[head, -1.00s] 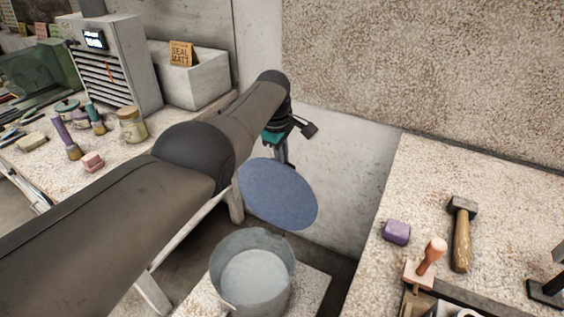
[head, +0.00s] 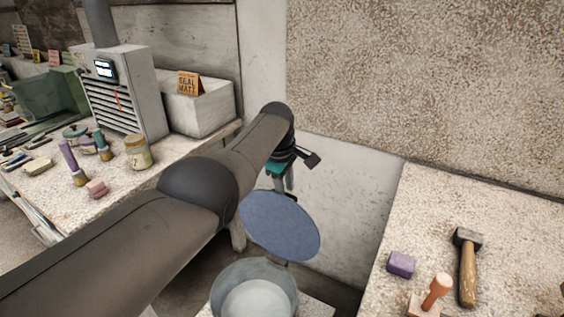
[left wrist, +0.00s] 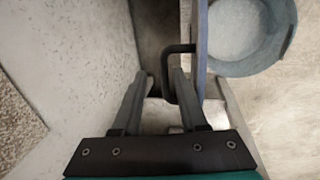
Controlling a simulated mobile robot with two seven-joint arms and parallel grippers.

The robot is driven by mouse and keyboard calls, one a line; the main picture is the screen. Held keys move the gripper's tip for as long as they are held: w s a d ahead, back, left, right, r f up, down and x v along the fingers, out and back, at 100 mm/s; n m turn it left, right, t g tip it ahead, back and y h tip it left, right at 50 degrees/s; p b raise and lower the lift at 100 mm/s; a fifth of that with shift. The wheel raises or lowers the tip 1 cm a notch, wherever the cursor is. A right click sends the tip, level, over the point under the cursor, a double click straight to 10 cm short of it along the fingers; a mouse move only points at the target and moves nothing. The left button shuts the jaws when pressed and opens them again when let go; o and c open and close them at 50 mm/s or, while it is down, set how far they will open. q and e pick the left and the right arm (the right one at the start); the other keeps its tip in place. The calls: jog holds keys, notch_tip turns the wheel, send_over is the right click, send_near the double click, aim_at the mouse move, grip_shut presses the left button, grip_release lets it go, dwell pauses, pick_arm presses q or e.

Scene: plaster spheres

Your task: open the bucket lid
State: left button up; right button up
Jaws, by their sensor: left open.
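The bucket (head: 254,298) is a grey round pail, open at the top, low in the middle of the head view. Its lid (head: 279,226), a blue-grey disc, stands raised at a steep tilt on the bucket's far side. In the left wrist view the bucket (left wrist: 243,35) is at the upper right, and the lid (left wrist: 202,45) shows edge-on as a thin blue strip. A dark handle (left wrist: 168,60) juts from the lid's outer face. My left gripper (left wrist: 158,80) is open behind the lid, its fingers near the handle; contact is unclear. In the head view the lid partly hides this gripper (head: 288,186).
A speckled bench on the right carries a hammer (head: 467,268), a purple block (head: 401,264) and a wooden-handled stamp (head: 437,290). A wall stands close behind my left gripper.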

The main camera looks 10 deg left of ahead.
pick_arm(q)
jog(key=r+p, duration=0.4)
jog(key=shift+s+a+r, duration=0.15)
jog(key=shift+s+r, duration=0.1)
jog(key=shift+s, duration=0.1)
notch_tip(320, 180, up, 10)
jog(key=s+p, duration=0.2)
jog(key=p, duration=0.1)
jog(key=shift+a+p, duration=0.35)
jog(key=shift+p, duration=0.05)
pick_arm(e)
notch_tip(320, 180, up, 8)
jog(key=s+a, duration=0.1)
jog(key=s, duration=0.1)
jog(key=shift+s+a+g, duration=0.25)
jog(key=shift+a+g, duration=0.05)
pick_arm(q)
jog(key=shift+f, duration=0.1)
